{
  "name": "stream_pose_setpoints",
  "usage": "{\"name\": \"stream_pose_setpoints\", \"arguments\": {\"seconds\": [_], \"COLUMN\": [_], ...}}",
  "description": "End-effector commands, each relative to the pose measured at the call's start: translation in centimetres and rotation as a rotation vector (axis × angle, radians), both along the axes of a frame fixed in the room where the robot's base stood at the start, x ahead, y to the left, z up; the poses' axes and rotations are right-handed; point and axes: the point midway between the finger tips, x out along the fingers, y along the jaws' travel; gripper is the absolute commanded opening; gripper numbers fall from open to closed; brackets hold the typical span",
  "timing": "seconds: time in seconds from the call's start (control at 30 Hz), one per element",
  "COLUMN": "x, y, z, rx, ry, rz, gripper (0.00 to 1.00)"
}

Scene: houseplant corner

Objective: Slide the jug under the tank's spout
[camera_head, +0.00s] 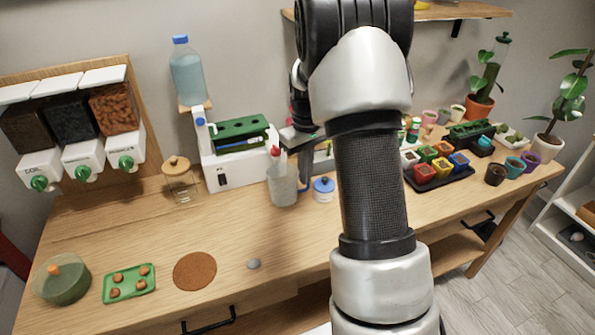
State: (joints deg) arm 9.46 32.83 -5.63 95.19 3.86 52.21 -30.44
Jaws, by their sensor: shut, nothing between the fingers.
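The tank looks to be the clear blue-tinted bottle (188,78) with a blue cap, raised on a small wooden ledge at the back. A blue knob (200,122) shows below it on a white post; I cannot make out the spout's opening. No jug is plainly recognisable. A clear vessel with a red top (283,188) stands on the bench right of the tank, and a glass jar with a wooden lid (179,180) stands below the tank. My gripper (305,174) points down just right of the red-topped vessel, shut and empty, partly hidden by my arm.
A white unit with a green rack (240,150) stands behind the red-topped vessel. A small blue-lidded pot (324,189) is close to my gripper. A cork mat (195,271) and grey stone (254,264) lie in front. Hoppers (75,130) stand left; colourful pots (437,165) stand right.

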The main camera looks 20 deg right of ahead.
Motion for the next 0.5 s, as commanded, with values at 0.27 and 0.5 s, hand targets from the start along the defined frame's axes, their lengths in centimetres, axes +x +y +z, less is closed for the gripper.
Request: {"name": "stream_pose_setpoints", "arguments": {"seconds": [0.27,0.5], "x": [-0.1,2.4], "y": [0.0,0.7], "z": [-6.1,-7.6], "rx": [0.001,-0.001], "ry": [0.005,-0.001], "rz": [0.001,0.002], "gripper": [0.0,0.0]}}
